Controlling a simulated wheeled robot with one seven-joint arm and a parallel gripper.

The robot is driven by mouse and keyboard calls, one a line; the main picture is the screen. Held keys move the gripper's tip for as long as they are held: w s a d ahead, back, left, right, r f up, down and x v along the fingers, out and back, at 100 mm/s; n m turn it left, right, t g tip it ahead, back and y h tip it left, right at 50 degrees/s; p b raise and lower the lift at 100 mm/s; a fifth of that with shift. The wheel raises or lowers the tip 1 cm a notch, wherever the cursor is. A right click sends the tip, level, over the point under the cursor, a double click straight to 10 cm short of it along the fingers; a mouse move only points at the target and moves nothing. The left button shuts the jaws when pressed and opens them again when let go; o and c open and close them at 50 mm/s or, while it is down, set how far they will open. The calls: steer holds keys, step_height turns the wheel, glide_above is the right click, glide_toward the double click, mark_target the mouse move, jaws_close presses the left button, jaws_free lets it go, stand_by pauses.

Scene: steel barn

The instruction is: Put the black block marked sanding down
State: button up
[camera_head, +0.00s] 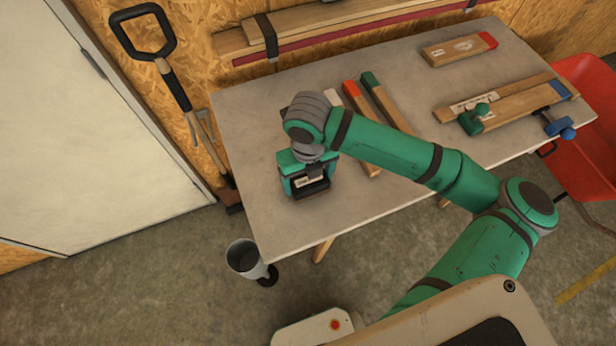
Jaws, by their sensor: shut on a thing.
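My gripper (309,177) is at the left part of the grey table (240,150), pointing down and shut on the black block (313,192). A pale label shows on the block between the green parts of my gripper. The label is too small to read. The hand hides much of the block's top. The block is at or just above the table top, near the front left edge; I cannot tell whether it touches.
Wooden sticks with a red end (350,88) and a green end (371,79) lie behind my arm. A red-ended plank (458,50) and clamped boards (520,100) lie at the right. A red wheelbarrow (590,120) stands right.

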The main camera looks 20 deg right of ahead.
steer(key=shift+s+f, duration=0.15)
steer(key=shift+f, duration=0.4)
steer(key=o, duration=1.1)
steer(key=shift+a, duration=0.1)
step_height(320, 180, up, 13)
steer(key=shift+r, duration=0.2)
